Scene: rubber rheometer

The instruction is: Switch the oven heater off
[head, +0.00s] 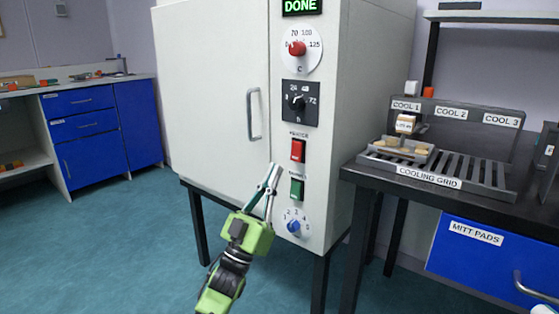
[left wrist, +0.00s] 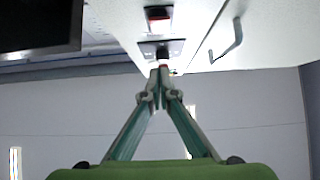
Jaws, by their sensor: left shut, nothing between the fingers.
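The white oven (head: 215,90) has a column of controls beside its door. A red rocker switch (head: 297,150) sits under a small label that is hard to read. A green rocker switch (head: 297,189) is below it. My left gripper (head: 272,168) is shut and empty in front of the oven, its tips left of and slightly below the red switch in the head view. In the left wrist view, the shut fingertips (left wrist: 160,72) point along the oven front, and the red switch (left wrist: 158,13) shows beyond them near the top edge. Contact cannot be told. My right gripper is not in view.
Above the switches are a black dial (head: 297,101), a red knob (head: 298,48) and a green DONE display (head: 301,6); a blue knob (head: 293,226) is below. The door handle (head: 254,114) projects at left. A table with a cooling grid (head: 455,172) stands at right.

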